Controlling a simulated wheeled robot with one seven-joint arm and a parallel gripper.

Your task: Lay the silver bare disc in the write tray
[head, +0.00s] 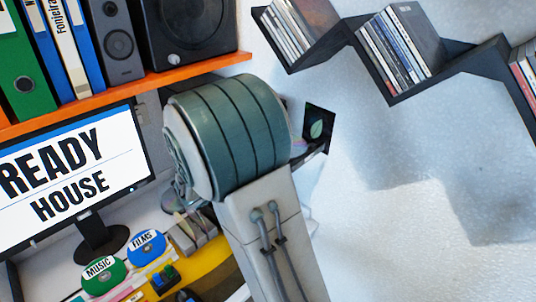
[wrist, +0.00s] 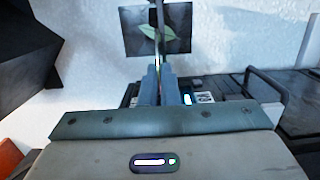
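My gripper (wrist: 160,72) shows in the wrist view with its two grey-blue fingers close together. A thin edge-on thing (wrist: 158,20) stands out past the fingertips and seems to be held between them. It looks like the silver disc seen from its rim, but its face is hidden. In the head view the gripper (head: 312,153) shows only partly, beyond my wrist.
A dark square with a green leaf (head: 317,126) is at the white wall, close behind my gripper. Disc shelves (head: 400,97) zigzag along the wall above.

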